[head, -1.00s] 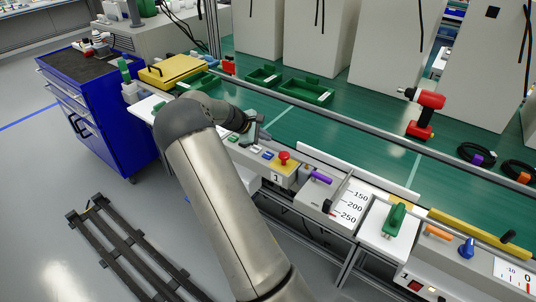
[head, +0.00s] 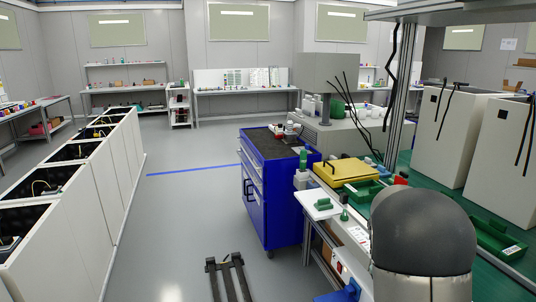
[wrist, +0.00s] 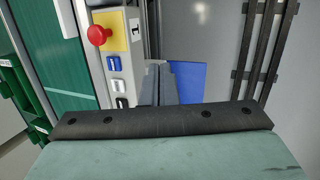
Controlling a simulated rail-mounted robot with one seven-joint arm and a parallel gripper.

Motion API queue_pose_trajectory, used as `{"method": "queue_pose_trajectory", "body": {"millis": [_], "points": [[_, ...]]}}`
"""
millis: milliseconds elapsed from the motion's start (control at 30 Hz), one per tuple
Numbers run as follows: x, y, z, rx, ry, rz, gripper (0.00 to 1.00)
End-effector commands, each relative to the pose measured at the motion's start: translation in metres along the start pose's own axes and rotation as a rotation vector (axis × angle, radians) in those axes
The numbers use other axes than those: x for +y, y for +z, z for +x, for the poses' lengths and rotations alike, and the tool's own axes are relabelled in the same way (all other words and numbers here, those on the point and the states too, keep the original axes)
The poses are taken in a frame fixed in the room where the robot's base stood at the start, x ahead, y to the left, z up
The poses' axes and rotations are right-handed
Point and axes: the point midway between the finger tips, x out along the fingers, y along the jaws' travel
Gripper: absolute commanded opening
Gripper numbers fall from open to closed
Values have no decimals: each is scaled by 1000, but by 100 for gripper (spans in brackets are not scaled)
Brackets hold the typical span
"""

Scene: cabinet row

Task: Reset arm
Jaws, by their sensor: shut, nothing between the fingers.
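My gripper (wrist: 160,86) shows in the wrist view with its two grey fingers together and nothing between them. It is beside the control panel (wrist: 115,68), which carries a red mushroom button (wrist: 99,35) on a yellow plate, and blue, white and black buttons below it. I cannot tell whether the fingers touch the panel. In the head view, only a rounded link of my arm shows at the lower right; the gripper is hidden there.
A blue tool cabinet (head: 273,190) stands left of the green workbench (head: 450,190), which holds a yellow case (head: 346,170) and green trays. A row of white open cabinets (head: 105,185) stands at left. The floor between is mostly clear, with a dark rail (head: 230,277) at the bottom.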

Motion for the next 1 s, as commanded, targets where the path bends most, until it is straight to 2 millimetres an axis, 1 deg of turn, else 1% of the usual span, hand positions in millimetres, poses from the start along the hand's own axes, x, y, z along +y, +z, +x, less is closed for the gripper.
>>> {"method": "queue_pose_trajectory", "body": {"millis": [33,67,100,167,200,267,300,400,433,533,633,1000], "points": [[-26,14,-24,39,-55,36,0],[-42,22,-35,56,-86,59,0],[-64,34,-49,74,-127,85,0],[-96,53,-69,99,-183,121,0],[-117,67,-82,113,-217,142,0],[-147,89,-96,126,-260,169,0],[-165,104,-104,131,-285,186,0],[-201,137,-115,138,-327,221,0],[-210,146,-117,138,-335,228,0],[-230,167,-119,135,-353,250,0],[-240,177,-119,134,-361,261,0],[-241,178,-119,133,-362,264,0]]}}
